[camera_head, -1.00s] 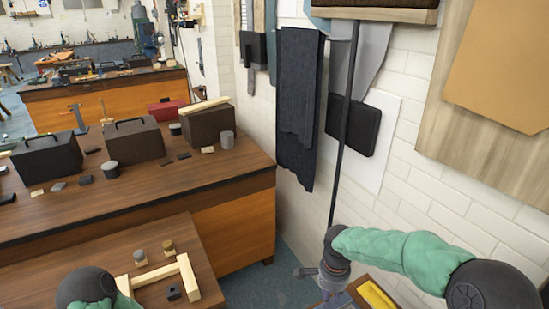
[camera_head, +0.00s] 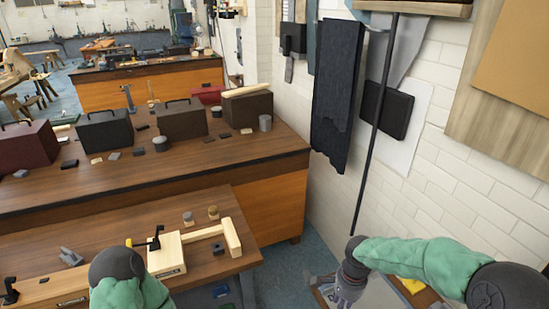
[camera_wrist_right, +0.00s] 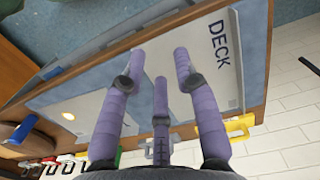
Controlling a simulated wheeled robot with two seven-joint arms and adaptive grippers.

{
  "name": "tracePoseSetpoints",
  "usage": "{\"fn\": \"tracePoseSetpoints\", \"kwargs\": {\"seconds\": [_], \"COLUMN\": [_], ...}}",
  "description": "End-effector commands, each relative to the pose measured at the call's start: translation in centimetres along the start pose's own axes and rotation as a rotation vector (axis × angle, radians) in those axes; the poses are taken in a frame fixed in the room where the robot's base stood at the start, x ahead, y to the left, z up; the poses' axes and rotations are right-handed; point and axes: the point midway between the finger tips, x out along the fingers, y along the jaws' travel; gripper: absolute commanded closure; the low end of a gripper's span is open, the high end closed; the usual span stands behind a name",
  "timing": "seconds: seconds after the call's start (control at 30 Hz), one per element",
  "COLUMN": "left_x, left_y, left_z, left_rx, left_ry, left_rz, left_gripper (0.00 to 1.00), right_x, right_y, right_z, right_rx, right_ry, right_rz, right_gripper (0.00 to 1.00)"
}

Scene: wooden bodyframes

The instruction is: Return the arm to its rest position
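My right arm comes in from the right in a green sleeve. Its gripper (camera_head: 343,287) is low at the right, in the gap between the bench and the brick wall. In the right wrist view its purple fingers (camera_wrist_right: 160,62) are spread apart with nothing between them. They are over a pale panel (camera_wrist_right: 215,75) marked "DECK" in a wood-edged board. I cannot tell whether they touch it. My left arm shows only as a black joint and green sleeve at the lower left; its gripper is out of view.
A near wooden table (camera_head: 110,240) holds a wooden frame piece (camera_head: 205,233) with black clamps. A long bench (camera_head: 215,160) behind it carries dark toolboxes (camera_head: 181,120). A yellow item (camera_head: 412,285) lies beside my right forearm. The brick wall (camera_head: 440,175) is close on the right.

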Motion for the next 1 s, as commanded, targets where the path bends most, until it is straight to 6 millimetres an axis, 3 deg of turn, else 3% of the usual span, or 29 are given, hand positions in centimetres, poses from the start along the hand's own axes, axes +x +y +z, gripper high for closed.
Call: {"fn": "tracePoseSetpoints", "kwargs": {"seconds": [0.27, 0.47, 0.7, 0.83, 1.0], "left_x": [0.0, 0.0, 0.0, 0.0, 0.0], "left_y": [0.0, 0.0, 0.0, 0.0, 0.0], "left_z": [0.1, 0.1, 0.1, 0.1, 0.1], "left_rx": [-0.001, -0.001, -0.001, -0.001, -0.001], "left_ry": [-0.002, -0.002, -0.002, -0.002, -0.002], "left_rz": [0.000, 0.000, 0.000, 0.000, 0.000], "left_gripper": [0.54, 0.54, 0.54, 0.54, 0.54], "right_x": [5.3, 10.9, 18.3, 21.0, 22.9], "right_y": [0.3, 1.4, 5.0, 7.6, 10.2], "right_z": [2.8, 6.2, 11.5, 13.8, 15.5], "right_rx": [-0.165, -0.337, -0.581, -0.694, -0.801], "right_ry": [-0.082, -0.155, -0.202, -0.188, -0.156], "right_rz": [-0.039, -0.100, -0.206, -0.243, -0.261], "right_gripper": [0.69, 0.69, 0.69, 0.69, 0.69]}}
